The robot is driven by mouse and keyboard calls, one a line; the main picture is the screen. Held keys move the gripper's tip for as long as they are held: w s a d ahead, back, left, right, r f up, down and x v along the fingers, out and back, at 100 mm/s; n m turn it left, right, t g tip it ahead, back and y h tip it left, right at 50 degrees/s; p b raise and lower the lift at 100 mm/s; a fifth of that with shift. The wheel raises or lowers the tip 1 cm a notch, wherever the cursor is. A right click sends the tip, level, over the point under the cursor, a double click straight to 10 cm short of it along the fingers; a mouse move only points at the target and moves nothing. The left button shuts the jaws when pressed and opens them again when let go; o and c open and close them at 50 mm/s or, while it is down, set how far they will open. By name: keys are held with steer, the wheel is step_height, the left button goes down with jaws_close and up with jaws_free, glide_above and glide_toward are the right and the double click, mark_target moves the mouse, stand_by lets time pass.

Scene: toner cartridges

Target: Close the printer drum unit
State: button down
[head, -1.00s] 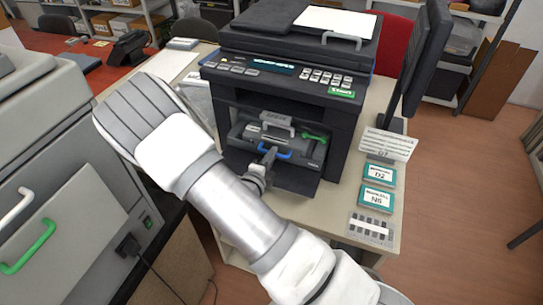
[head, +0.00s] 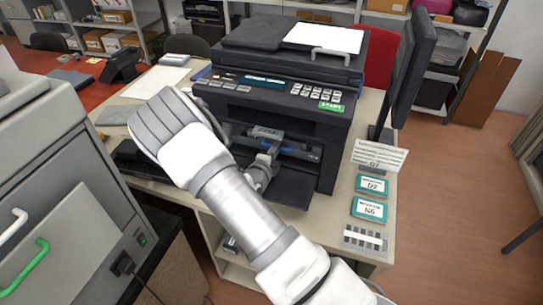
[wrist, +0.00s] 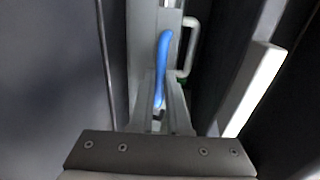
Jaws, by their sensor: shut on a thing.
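The dark printer (head: 300,108) stands on the desk with its front flap (head: 291,190) folded down. The drum unit (head: 302,151) sits inside the printer's front opening, mostly in shadow. My gripper (head: 268,158) reaches into this opening at the drum unit's front. In the wrist view my gripper (wrist: 160,106) is shut on the blue handle (wrist: 164,58), which runs between the fingers. A pale grey handle (wrist: 192,46) is beside it. My arm hides the printer's lower left, and how far the unit is seated cannot be told.
Teal-labelled boxes D7 (head: 371,185) and N6 (head: 369,208) lie right of the printer, with a white sign (head: 379,155) behind them. A monitor (head: 411,65) stands at the right. A large grey machine (head: 60,200) is close at left.

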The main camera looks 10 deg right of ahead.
steer(key=shift+w+r, duration=0.1)
steer(key=shift+w, duration=0.05)
steer(key=c, duration=0.9)
jaws_free()
steer(key=shift+w+d, duration=0.1)
steer(key=v, duration=1.7)
steer(key=shift+s+p, duration=0.25)
steer(key=shift+p, duration=0.1)
steer(key=shift+r, duration=0.1)
